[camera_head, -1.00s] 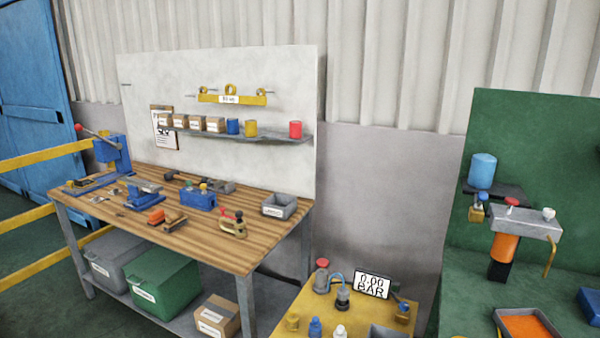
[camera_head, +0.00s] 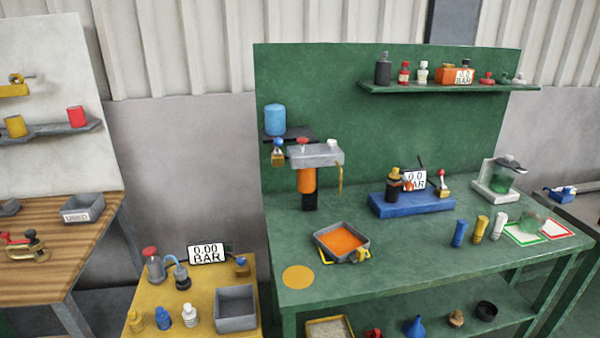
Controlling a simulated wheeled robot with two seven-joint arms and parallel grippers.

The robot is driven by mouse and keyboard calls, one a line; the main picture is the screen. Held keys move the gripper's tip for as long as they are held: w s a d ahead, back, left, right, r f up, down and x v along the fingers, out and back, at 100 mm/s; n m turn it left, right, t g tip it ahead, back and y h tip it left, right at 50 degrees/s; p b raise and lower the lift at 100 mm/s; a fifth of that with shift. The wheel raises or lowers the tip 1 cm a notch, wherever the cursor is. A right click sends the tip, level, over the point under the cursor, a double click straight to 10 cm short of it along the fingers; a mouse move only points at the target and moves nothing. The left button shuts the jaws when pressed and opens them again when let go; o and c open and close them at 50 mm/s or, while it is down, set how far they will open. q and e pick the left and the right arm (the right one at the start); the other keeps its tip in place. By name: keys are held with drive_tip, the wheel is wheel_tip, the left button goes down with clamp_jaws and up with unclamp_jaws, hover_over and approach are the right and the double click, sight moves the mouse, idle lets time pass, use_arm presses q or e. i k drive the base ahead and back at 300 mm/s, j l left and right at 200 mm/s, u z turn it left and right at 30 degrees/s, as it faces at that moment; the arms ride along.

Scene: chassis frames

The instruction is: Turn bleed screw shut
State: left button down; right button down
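No part is plainly recognisable as the bleed screw at this distance. On the green bench (camera_head: 400,275), a grey block on an orange and black cylinder (camera_head: 308,180) carries a red knob (camera_head: 302,141) and a thin yellow lever (camera_head: 340,177). A small blue-topped yellow fitting (camera_head: 278,152) hangs at its left below a blue reservoir (camera_head: 275,119). Neither of my grippers is in view.
An orange-filled tray (camera_head: 341,241) stands near the green bench's front. Blue, yellow and white cylinders (camera_head: 480,229) stand to its right.

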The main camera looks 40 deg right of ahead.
sight(331, 142)
drive_tip(key=z, duration=1.35)
